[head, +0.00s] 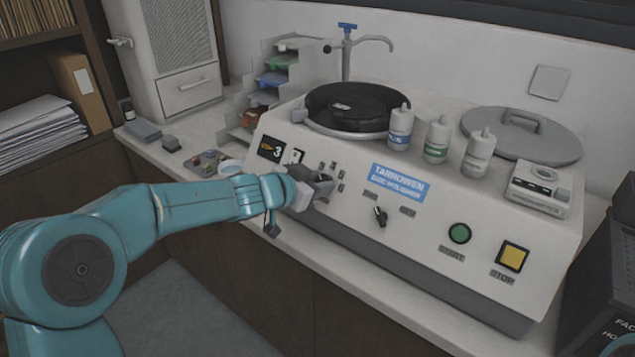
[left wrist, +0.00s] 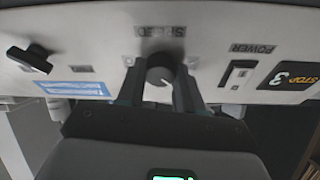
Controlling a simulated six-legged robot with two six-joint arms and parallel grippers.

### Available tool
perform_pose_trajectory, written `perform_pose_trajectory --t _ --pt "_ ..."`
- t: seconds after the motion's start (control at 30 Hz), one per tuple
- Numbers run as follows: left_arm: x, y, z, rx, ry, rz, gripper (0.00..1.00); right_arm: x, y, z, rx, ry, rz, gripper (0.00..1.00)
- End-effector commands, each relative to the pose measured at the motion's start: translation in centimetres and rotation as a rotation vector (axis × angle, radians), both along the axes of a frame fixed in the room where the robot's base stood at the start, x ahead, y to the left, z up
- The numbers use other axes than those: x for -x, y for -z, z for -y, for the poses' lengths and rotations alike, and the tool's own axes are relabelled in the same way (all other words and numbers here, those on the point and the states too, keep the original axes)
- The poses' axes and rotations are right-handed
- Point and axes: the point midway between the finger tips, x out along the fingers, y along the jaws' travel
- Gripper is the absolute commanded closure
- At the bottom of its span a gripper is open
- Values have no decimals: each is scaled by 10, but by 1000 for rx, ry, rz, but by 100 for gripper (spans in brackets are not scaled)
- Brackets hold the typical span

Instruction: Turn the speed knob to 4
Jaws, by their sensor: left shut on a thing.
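The speed knob (left wrist: 158,72) is a dark round knob with a light pointer line, under the upside-down SPEED label (left wrist: 160,31) in the left wrist view. My left gripper (left wrist: 158,85) has its two dark fingers on either side of the knob and is shut on it. In the head view my left gripper (head: 314,188) is against the sloped front panel of the white polisher (head: 340,217) and hides the knob. Small marks show around the knob, but I cannot read their numbers or tell the setting. My right gripper is not in view.
Right of my gripper are a black selector knob (head: 380,215), a green start button (head: 459,233) and a yellow stop button (head: 513,256). Bottles (head: 437,140) stand on top.

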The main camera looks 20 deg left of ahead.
Motion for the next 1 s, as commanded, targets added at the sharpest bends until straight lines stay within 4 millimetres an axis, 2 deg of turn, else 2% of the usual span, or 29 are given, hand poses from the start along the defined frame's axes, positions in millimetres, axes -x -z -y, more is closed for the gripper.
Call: perform_pose_trajectory --t 0.27,0.7,1.0 --pt "0 -4 -1 -56 43 18 95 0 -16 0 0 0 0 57" --pt "-1 -7 -2 -320 249 113 95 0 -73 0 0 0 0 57" --pt "-2 -5 -3 -484 377 174 95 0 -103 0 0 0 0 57"
